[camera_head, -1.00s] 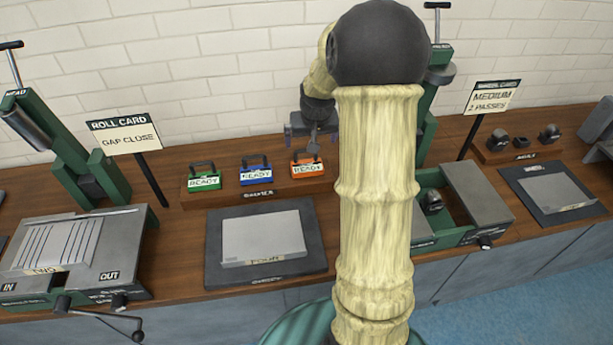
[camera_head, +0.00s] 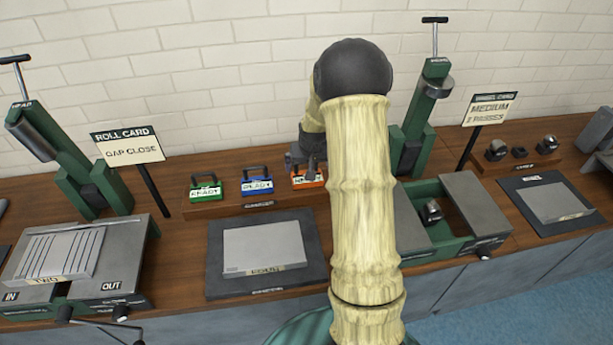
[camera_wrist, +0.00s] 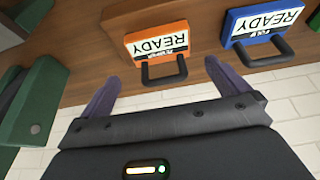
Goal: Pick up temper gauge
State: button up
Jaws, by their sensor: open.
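The orange gauge (camera_head: 309,180) stands at the right end of a row of three on a wooden rack. In the wrist view the orange gauge (camera_wrist: 155,45) appears upside down, with a white READY label, a black strip of small, hard-to-read lettering and a dark loop handle (camera_wrist: 163,72). My gripper (camera_wrist: 161,70) is open, and its purple-grey fingers lie on either side of the handle in the picture. I see no contact, and the remaining distance is hard to judge. In the head view my gripper (camera_head: 298,160) is just behind the orange gauge, partly hidden by my arm.
A blue gauge (camera_head: 257,186) and a green gauge (camera_head: 206,190) stand to the left on the same rack (camera_head: 235,208). A green press (camera_head: 415,125) rises close on the right. A dark mat with a grey plate (camera_head: 262,248) lies in front. The brick wall is behind.

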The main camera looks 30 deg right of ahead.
jog(key=shift+x, duration=1.5)
jog(key=p+x, duration=0.1)
jog(key=x, duration=0.3)
jog(key=shift+s+f+p, duration=0.15)
jog(key=shift+f+p, duration=0.05)
jog(key=shift+p, duration=0.15)
jog(key=shift+f, duration=0.4)
jog(key=shift+w, duration=0.25)
